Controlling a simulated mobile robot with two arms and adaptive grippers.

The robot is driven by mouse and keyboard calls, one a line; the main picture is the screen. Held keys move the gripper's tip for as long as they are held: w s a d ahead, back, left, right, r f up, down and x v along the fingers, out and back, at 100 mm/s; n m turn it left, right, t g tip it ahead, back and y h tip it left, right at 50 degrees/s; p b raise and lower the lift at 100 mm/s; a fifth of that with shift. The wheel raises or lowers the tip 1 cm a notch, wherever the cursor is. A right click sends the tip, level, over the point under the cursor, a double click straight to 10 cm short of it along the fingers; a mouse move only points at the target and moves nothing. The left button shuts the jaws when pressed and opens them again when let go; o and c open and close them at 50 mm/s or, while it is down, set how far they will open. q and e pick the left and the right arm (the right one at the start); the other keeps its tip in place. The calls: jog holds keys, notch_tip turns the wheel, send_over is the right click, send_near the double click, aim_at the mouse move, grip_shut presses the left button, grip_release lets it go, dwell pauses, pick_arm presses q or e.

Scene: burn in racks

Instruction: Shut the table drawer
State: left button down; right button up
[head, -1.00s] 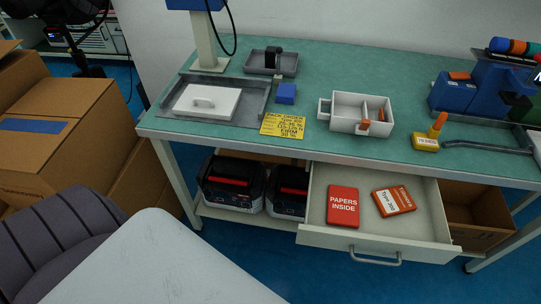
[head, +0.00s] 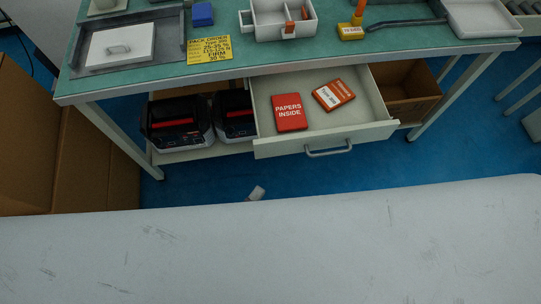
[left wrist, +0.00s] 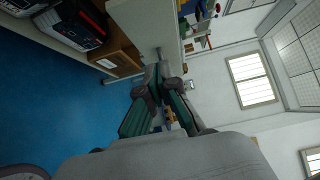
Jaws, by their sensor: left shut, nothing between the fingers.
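The table drawer (head: 378,131) is pulled open under the green-topped table, with its pale front and metal handle (head: 328,149) facing me. Inside lie a red "PAPERS INSIDE" booklet (head: 290,112) and an orange-red booklet (head: 333,95). In the head view only a small tip of my left gripper (head: 256,193) shows, in front of and below the drawer, left of the handle and apart from it. In the left wrist view my left gripper (left wrist: 154,74) is shut and empty, pointing towards the pale drawer front (left wrist: 145,22). My right gripper is not in view.
The table (head: 290,66) carries a divided white box (head: 262,30), a yellow sign (head: 209,49) and trays. Black-and-red machines (head: 178,124) and a cardboard box (head: 407,88) sit on the lower shelf. Cardboard boxes (head: 95,165) stand at left. Blue floor is clear before the drawer.

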aim_at(278, 148)
pick_arm(q)
jog(key=x, duration=0.3)
jog(key=a+x, duration=0.1)
jog(key=x, duration=0.2)
jog(key=w+x, duration=0.1)
jog(key=x, duration=0.2)
jog(key=shift+w+p, duration=0.3)
jog(key=shift+p, duration=0.1)
jog(key=shift+w+a, duration=0.15)
jog(key=shift+w, duration=0.6)
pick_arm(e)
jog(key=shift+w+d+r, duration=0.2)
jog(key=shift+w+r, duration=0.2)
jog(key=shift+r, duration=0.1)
pick_arm(q)
jog(key=shift+w, duration=0.1)
